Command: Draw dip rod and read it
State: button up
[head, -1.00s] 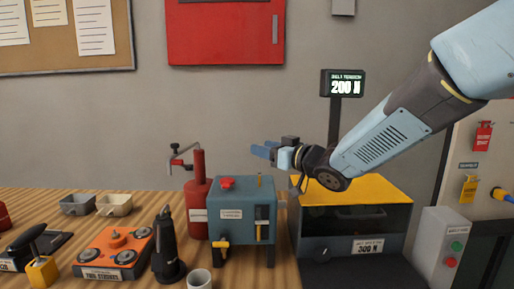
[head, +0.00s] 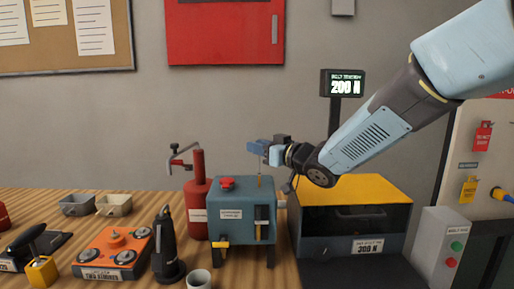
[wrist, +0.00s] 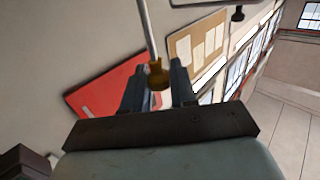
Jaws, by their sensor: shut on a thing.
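The blue-grey oil box (head: 238,208) stands on short legs on the bench, with a red cap on top, a gauge on its front and a yellow tap. My gripper (head: 262,147) is above the box's right side, shut on the dip rod (head: 261,168). The thin rod runs down from the jaws to a brass-coloured piece on the box top. In the wrist view the rod (wrist: 147,28) is a thin grey shaft ending in a brass knob (wrist: 158,76) between my fingers. Any marks on the rod are too small to read.
A red extinguisher-like can (head: 196,200) stands left of the box, a black lamp (head: 166,245) and white cup (head: 199,279) in front. A yellow-topped machine (head: 355,190) is close on the right, below my arm. A display (head: 344,84) behind it reads 200 N.

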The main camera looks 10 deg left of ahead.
grip_shut()
jog(key=shift+r, duration=0.1)
jog(key=shift+r, duration=0.35)
jog(key=o, duration=0.7)
grip_release()
